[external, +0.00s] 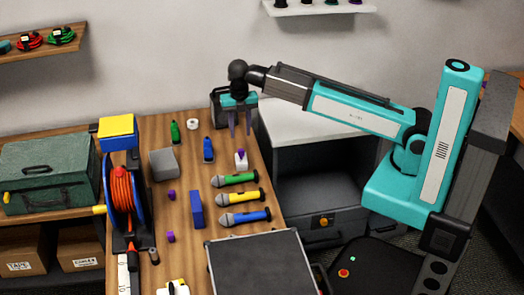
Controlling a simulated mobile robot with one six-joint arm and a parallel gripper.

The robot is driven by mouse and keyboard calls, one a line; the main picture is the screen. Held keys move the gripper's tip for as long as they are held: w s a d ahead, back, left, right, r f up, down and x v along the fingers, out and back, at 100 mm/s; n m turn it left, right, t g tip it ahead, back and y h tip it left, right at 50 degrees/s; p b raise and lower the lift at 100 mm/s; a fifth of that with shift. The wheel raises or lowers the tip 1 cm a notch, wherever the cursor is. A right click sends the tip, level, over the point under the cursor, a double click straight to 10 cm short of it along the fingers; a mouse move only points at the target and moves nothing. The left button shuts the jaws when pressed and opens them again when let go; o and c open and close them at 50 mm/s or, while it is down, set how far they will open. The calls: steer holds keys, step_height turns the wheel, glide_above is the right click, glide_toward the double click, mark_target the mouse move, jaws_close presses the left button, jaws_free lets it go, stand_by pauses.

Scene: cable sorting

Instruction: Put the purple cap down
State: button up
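My gripper (240,132) points down above the far right part of the wooden table. Its two dark fingers stand apart, and I see nothing between them. A white bottle with a purple cap (241,153) stands just below and in front of the fingers in the picture, apart from them. Two small purple pieces, which look like loose caps, lie on the table: one purple piece (171,195) left of the blue block and another purple piece (171,237) nearer the front. I cannot tell which one is the task's purple cap.
A green bottle (175,132), a blue bottle (208,150), a grey box (163,165), a blue block (196,209) and three microphones (240,198) crowd the table (190,265). An orange cable reel (122,195) stands left, a black case (262,265) in front.

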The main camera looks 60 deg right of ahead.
steer(key=shift+r, duration=1.15)
steer(key=s+d+f+m+g+h+p, duration=0.2)
steer(key=s+d+f+m+p, duration=0.2)
steer(key=d+f+m, duration=0.75)
steer(key=s+d+f+m+g+b, duration=0.1)
steer(key=s+f+m, duration=0.2)
steer(key=s+f, duration=0.35)
steer(key=s+d+f+m+y+b, duration=0.1)
steer(key=s+d+f+m, duration=0.15)
steer(key=f, duration=0.75)
steer(key=s+d+f+m+g, duration=0.1)
steer(key=s+f+m, duration=0.2)
steer(key=s+f, duration=0.45)
steer(key=s+d+f+m+g+y+b, duration=0.1)
steer(key=s+f+m, duration=0.6)
steer(key=s+f, duration=0.7)
steer(key=shift+s+d+g+b, duration=0.4)
steer(key=shift+s+b, duration=0.25)
steer(key=shift+s, duration=0.1)
